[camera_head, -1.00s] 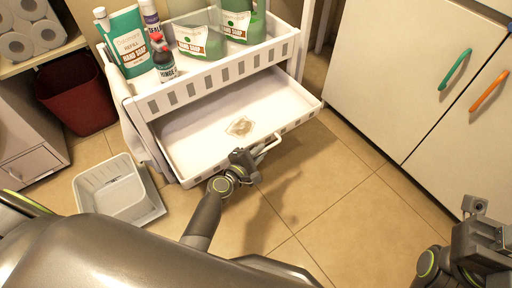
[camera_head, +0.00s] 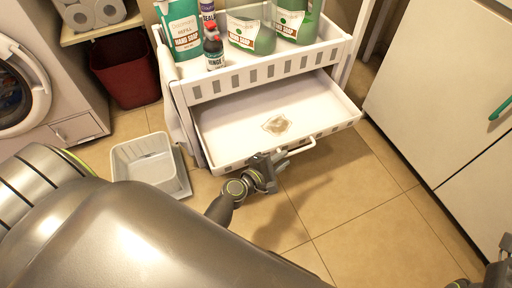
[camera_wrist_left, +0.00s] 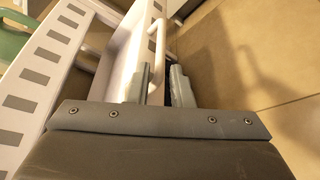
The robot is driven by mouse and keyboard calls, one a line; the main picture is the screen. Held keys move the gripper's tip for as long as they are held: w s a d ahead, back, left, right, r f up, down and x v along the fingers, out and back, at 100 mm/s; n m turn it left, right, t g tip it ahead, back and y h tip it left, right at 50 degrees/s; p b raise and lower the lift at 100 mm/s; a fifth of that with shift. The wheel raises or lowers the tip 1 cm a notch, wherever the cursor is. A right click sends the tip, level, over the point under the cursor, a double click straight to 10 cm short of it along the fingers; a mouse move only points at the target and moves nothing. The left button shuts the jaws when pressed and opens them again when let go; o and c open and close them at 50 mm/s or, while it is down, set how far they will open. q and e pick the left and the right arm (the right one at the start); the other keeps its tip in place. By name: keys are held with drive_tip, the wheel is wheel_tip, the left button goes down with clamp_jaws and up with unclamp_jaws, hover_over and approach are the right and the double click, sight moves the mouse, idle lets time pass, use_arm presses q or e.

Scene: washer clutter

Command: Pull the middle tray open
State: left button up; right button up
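A white cart (camera_head: 262,72) stands at the back centre. Its white tray (camera_head: 235,125) below the top basket sticks out toward me and holds a flat brownish clear item (camera_head: 277,124). The tray's white bar handle (camera_head: 297,149) is on its front; it also shows in the left wrist view (camera_wrist_left: 157,45). My left gripper (camera_head: 268,168) is at the handle's left part. In the left wrist view the handle runs between its two fingers (camera_wrist_left: 160,83), which lie close on either side. My right gripper (camera_head: 505,252) is cut off at the right edge; its fingers are unclear.
Bottles and soap pouches (camera_head: 250,32) stand in the top basket. A grey litter-type bin (camera_head: 148,160) lies on the floor at left, a red bin (camera_head: 124,68) behind it. A white cabinet (camera_head: 425,100) stands right. Floor between is clear.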

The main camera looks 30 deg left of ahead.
use_arm(q)
drive_tip(key=v, duration=1.2)
drive_tip(key=shift+s+p, duration=0.25)
drive_tip(key=shift+p, duration=0.15)
drive_tip(key=shift+a, duration=0.1)
